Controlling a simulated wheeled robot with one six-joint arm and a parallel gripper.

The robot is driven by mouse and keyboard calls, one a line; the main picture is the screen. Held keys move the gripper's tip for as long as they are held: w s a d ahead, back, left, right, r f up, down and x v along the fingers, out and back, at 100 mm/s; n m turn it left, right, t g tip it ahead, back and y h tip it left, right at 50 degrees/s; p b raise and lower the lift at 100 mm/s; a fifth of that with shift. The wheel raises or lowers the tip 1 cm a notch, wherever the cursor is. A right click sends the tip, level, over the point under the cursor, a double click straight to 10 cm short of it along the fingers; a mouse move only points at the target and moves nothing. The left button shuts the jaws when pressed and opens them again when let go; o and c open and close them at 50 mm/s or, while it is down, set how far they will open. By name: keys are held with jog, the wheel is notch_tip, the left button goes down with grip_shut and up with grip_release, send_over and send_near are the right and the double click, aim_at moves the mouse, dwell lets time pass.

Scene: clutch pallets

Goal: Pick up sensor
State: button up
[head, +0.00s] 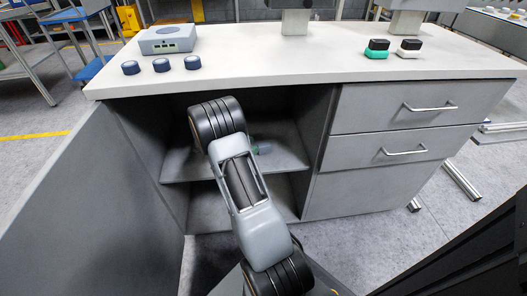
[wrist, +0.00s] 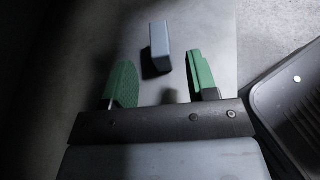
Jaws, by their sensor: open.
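A small grey-blue box (wrist: 160,42), which looks like the sensor, stands on a grey surface in the wrist view. My gripper (wrist: 160,64) is open, with a green finger on each side of the picture. The box lies between and slightly ahead of the fingers, closer to the right one. I see no contact with either finger. In the head view my arm reaches into the open cabinet under the workbench. There the gripper is mostly hidden behind the arm, and I cannot make out the box.
The cabinet shelf (head: 285,152) lies below the worktop (head: 270,60), with a drawer unit (head: 395,150) at right and an open door (head: 90,200) at left. On top are a grey device (head: 168,40), several dark round knobs (head: 161,65) and two small blocks (head: 377,48).

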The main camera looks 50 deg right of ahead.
aim_at(262, 146)
jog(key=b+x, duration=0.2)
jog(key=x, duration=0.3)
jog(key=shift+f+b, duration=0.1)
jog(key=shift+b, duration=0.2)
jog(key=shift+s+d+f, duration=0.1)
jog(key=shift+s+d, duration=0.3)
jog(key=shift+d, duration=0.35)
jog(key=shift+c, duration=0.3)
grip_shut()
